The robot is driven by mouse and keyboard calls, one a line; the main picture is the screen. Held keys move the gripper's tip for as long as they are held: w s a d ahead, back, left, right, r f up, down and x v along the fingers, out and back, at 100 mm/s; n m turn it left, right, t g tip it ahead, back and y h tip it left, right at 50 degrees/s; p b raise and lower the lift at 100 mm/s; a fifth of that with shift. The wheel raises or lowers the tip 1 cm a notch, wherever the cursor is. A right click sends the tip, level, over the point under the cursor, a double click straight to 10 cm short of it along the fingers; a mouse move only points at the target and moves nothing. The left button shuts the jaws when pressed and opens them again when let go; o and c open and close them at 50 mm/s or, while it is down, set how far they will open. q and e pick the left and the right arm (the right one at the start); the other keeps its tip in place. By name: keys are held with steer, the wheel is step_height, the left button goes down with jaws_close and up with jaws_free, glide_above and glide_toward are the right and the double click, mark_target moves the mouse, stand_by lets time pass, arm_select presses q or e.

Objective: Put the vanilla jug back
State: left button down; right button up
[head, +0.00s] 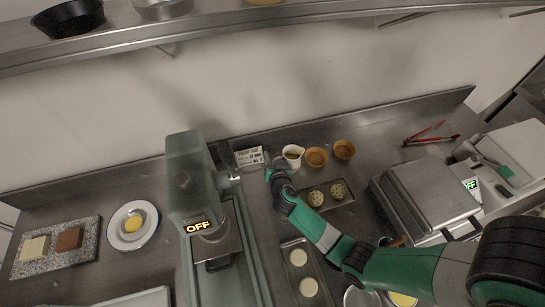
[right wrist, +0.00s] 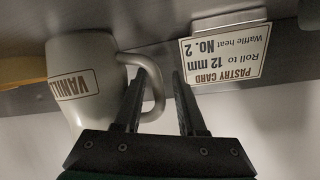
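The vanilla jug (head: 293,153) is a small white jug at the back of the counter, left of two brown bowls. It also shows in the right wrist view (right wrist: 82,85), upside down, with "VANILL" legible on its label and its handle toward my gripper. My right gripper (head: 275,165) is just left of the jug in the head view. In the right wrist view its fingers (right wrist: 158,80) are apart, with the outer bar of the jug's handle between them; one finger appears to pass through the handle loop. Contact cannot be told. My left gripper is not in view.
A pastry card (head: 249,157) stands left of the jug. Brown bowls (head: 316,157) (head: 344,149) stand to its right. A tray (head: 327,196) with two dotted rounds lies in front. A waffle iron (head: 428,195) stands right, a machine reading OFF (head: 187,180) left.

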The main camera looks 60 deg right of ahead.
steer(key=shift+r+p, duration=0.25)
steer(key=shift+p, duration=0.05)
steer(key=p+v, duration=0.1)
steer(key=v, duration=0.8)
steer(key=shift+s+a, duration=0.1)
steer(key=shift+a, duration=0.1)
steer(key=p+v, duration=0.2)
steer(key=p, duration=0.2)
steer(key=shift+s+a+r, duration=0.1)
steer(key=shift+s+a, duration=0.05)
steer(key=shift+s, duration=0.05)
